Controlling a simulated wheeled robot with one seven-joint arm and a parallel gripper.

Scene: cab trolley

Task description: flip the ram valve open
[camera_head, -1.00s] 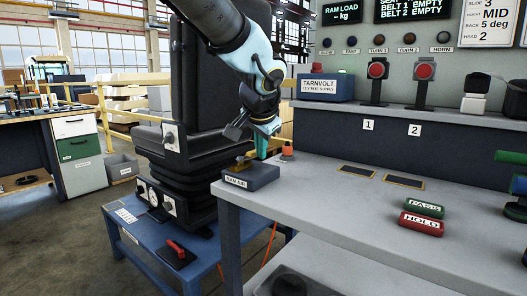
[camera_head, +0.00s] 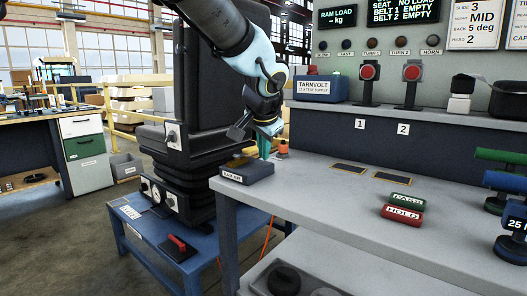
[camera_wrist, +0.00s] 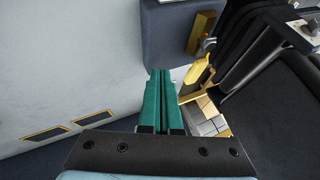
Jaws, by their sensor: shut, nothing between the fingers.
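The ram valve is a dark blue-grey box (camera_head: 248,173) with a "RAM AIR" label, at the near left corner of the grey bench. A brass lever (camera_head: 238,161) lies along its top. In the wrist view the box (camera_wrist: 172,30) is at the upper middle, with the brass lever (camera_wrist: 201,32) at its right side. My gripper (camera_head: 264,148) has teal fingers pointing down, just behind and right of the lever in the head view. In the wrist view my gripper (camera_wrist: 160,75) is shut and empty, with its tips short of the box. I cannot tell whether they touch anything.
A black seat (camera_head: 204,75) stands on a blue trolley (camera_head: 150,238) to the left, close to my arm. An orange-topped knob (camera_head: 283,148) stands behind the box. PASS and HOLD blocks (camera_head: 403,207) lie on the bench. The bench between is mostly clear.

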